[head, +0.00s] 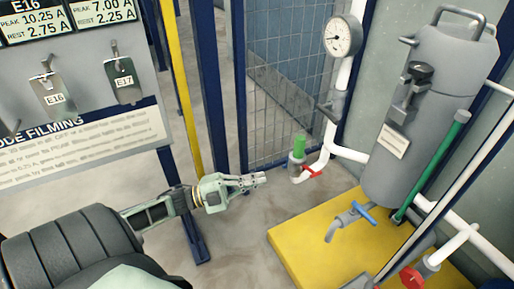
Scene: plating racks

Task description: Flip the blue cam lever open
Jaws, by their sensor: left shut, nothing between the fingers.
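The blue lever (363,213) sits on a grey tap (340,222) low on the front of the grey tank (400,150), above a yellow platform. It slants down to the right across the tap body. My left gripper (262,179) reaches in from the left and is shut and empty. It is left of the blue lever and higher in the picture, clearly apart from it. My right gripper is not in view.
A white pipe carries a red lever (312,171) and a green cylinder (300,145) just right of my gripper. A red handle (411,277) is at the lower right. A yellow platform (300,245) lies under the tank. A mesh panel (285,90) stands behind.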

